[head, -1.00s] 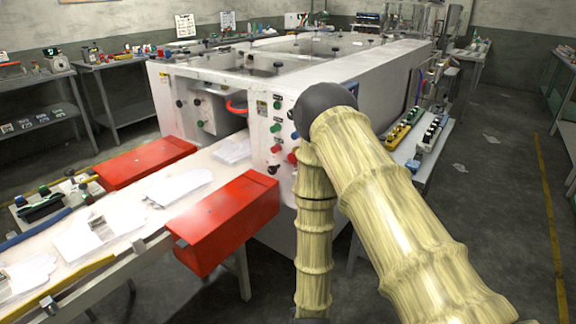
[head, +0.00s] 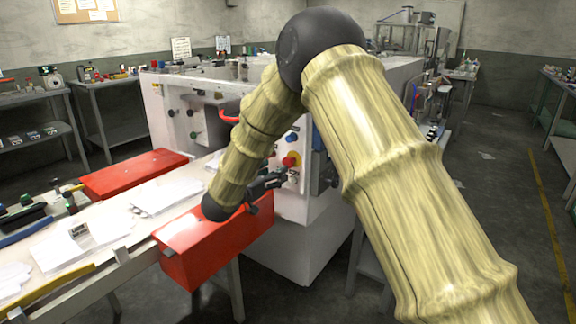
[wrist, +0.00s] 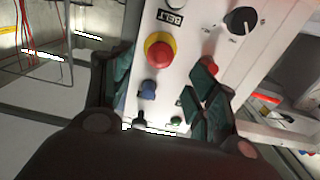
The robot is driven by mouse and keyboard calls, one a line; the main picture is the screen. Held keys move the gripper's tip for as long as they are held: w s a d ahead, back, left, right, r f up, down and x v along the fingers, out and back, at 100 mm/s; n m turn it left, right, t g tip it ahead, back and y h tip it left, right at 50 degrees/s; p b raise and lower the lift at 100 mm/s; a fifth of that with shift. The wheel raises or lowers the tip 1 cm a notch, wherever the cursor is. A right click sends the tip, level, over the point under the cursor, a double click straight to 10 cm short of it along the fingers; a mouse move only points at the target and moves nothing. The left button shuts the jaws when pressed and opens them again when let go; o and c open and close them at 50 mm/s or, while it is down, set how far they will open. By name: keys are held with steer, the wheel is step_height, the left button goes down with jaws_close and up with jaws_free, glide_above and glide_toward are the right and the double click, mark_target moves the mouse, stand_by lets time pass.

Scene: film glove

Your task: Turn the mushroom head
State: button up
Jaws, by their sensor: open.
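The mushroom head is a red round button on a yellow collar (head: 290,161), on the white front panel of the machine. In the wrist view this mushroom head (wrist: 158,54) shows in the upper middle, below a BELT label. My gripper (head: 281,178) is just below and left of it in the head view. In the wrist view my gripper (wrist: 163,84) is open, with dark green finger pads to the left and right. Nothing shows between the fingers except the panel and its small controls. The mushroom head lies past the fingertips, and I see no contact.
A blue button (wrist: 148,88) sits below the mushroom head, with a smaller red button (wrist: 210,65) to the right and a black knob (wrist: 240,20) at upper right. A red box-shaped cover (head: 215,240) and the glove conveyor (head: 110,240) lie beneath my arm.

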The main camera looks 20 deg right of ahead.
mark_target(288, 163)
steer(key=x, duration=0.8)
steer(key=shift+w+d, duration=0.1)
steer(key=shift+d, duration=0.05)
steer(key=shift+f, duration=0.1)
steer(key=c, duration=1.1)
